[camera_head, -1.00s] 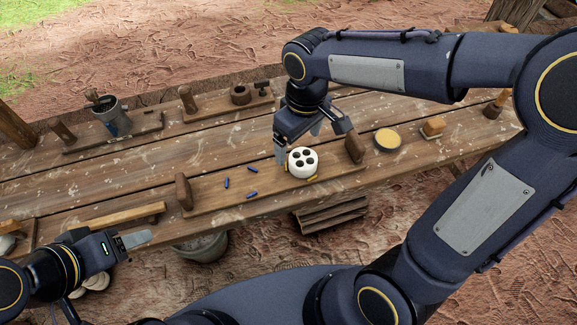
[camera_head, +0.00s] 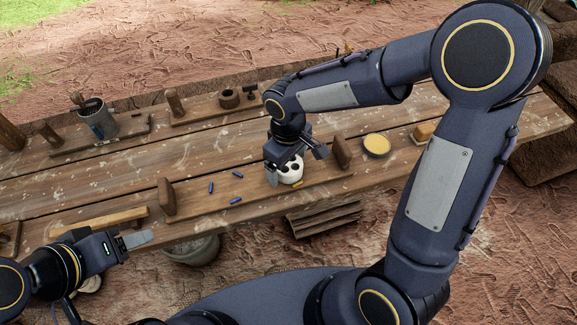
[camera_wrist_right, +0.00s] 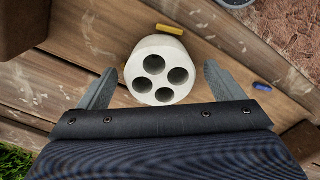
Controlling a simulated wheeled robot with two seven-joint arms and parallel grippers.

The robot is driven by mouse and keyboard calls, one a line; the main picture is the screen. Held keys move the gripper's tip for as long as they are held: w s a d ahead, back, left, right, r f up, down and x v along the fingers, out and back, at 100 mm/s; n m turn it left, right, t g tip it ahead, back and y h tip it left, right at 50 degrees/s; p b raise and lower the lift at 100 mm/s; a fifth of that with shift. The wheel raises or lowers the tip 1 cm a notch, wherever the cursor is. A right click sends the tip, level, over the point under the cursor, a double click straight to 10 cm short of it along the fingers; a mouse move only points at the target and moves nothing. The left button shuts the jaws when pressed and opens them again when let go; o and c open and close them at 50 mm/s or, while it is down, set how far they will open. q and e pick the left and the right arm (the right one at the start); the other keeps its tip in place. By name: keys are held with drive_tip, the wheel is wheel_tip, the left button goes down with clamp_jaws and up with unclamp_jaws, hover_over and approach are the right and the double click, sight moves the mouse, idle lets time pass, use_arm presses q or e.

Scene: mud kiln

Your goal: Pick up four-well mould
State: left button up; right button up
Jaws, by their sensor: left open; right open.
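The four-well mould (camera_head: 291,171) is a white round block with several dark holes in its top. It stands on a wooden board (camera_head: 255,193) on the bench. In the right wrist view the mould (camera_wrist_right: 159,70) sits upright, centred just ahead of the fingertips. My right gripper (camera_head: 295,172) is directly over it, open, with its fingers to either side of the mould, and the gripper (camera_wrist_right: 158,78) holds nothing. In the head view it partly hides the mould. My left gripper (camera_head: 130,240) is open and empty at the lower left, away from the mould.
Several blue sticks (camera_head: 236,201) lie left of the mould. A yellow stick (camera_wrist_right: 170,30) lies close beside it. Upright wooden blocks (camera_head: 166,196) stand at the board's ends. A yellow-filled dish (camera_head: 376,145) is to the right. A bucket (camera_head: 95,118) stands at the back left.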

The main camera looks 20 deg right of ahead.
drive_tip(key=shift+c, duration=0.5)
drive_tip(key=c, duration=1.1)
drive_tip(key=shift+r, duration=0.15)
